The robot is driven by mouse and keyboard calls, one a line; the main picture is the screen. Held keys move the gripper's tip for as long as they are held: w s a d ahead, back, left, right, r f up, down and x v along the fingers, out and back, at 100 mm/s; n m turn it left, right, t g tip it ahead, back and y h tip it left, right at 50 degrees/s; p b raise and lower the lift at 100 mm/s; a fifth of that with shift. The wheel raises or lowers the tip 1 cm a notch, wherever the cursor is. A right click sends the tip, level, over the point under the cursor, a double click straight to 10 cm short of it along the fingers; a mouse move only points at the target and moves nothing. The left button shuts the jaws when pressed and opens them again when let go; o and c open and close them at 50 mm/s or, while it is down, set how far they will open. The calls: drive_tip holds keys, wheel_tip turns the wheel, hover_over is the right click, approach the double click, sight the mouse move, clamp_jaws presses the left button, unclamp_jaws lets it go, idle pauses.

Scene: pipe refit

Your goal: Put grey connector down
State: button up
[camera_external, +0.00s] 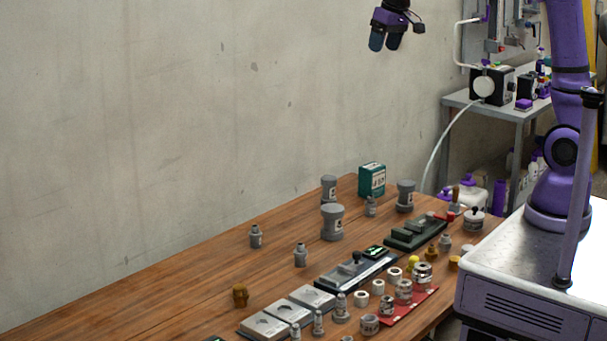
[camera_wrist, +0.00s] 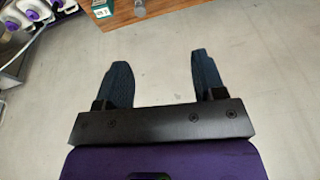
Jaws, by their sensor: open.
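My gripper (camera_external: 385,41) is high above the far end of the wooden table (camera_external: 190,290) in the external view, against the wall. In the wrist view my gripper (camera_wrist: 163,85) has its two dark fingers spread apart with nothing between them. Several grey connectors stand upright on the table, among them a large one (camera_external: 332,223), one near the back right (camera_external: 405,196), and smaller ones (camera_external: 255,237) and (camera_external: 301,255). I cannot tell which one the task means. No connector is near the gripper.
A green box (camera_external: 372,180) stands at the table's back edge. A dark green block (camera_external: 415,233), grey plates (camera_external: 265,327) and a red mat (camera_external: 408,306) with metal rings lie toward the right and front. The table's left part is mostly bare. A grey side bench (camera_external: 520,113) stands behind.

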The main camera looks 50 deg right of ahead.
drive_tip(key=s+d, duration=0.3)
drive_tip(key=s, duration=0.7)
drive_tip(key=s+d+f+t, duration=0.1)
drive_tip(key=s+d, duration=0.2)
drive_tip(key=s, duration=0.6)
drive_tip(key=s+d+t, duration=0.1)
drive_tip(key=s+d, duration=0.2)
drive_tip(key=s, duration=0.7)
drive_tip(key=shift+s+d+f+n+h, duration=0.2)
drive_tip(key=shift+s+d+n+h, duration=0.1)
drive_tip(key=shift+s+d+n, duration=0.1)
drive_tip(key=shift+o, duration=0.5)
drive_tip(key=shift+w, duration=0.1)
